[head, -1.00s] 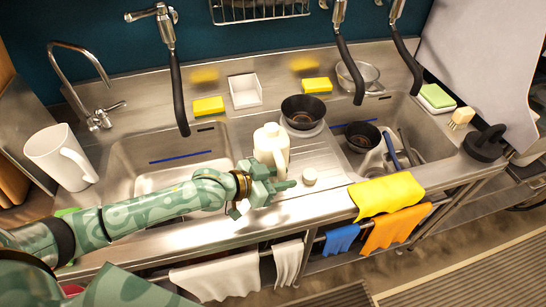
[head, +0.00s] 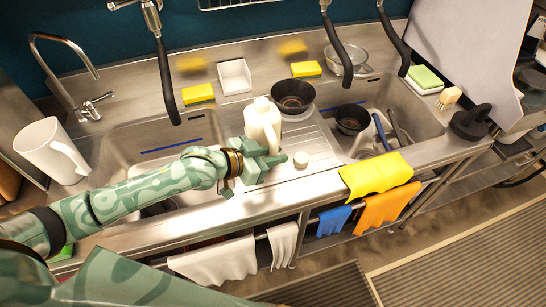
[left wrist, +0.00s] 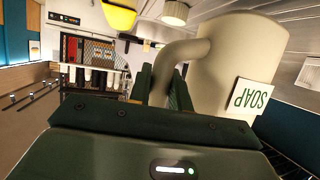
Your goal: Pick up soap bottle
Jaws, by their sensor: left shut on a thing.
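The soap bottle (head: 262,125) is a cream jug with a side handle, upright over the middle drainboard of the sink. My left gripper (head: 262,162) is at its near side, shut on its handle. In the left wrist view the bottle (left wrist: 235,65) fills the upper right, with a SOAP label upside down. Its handle runs down between the fingers of the gripper (left wrist: 166,85). Whether its base touches the drainboard is hidden behind the gripper. My right gripper is in neither view.
A dark bowl (head: 293,92) stands just behind the bottle, and a small white round thing (head: 301,158) lies to its right. A white pitcher (head: 52,150) is at the left. A yellow cloth (head: 375,175) hangs over the front edge. Black faucet hoses hang above the sink.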

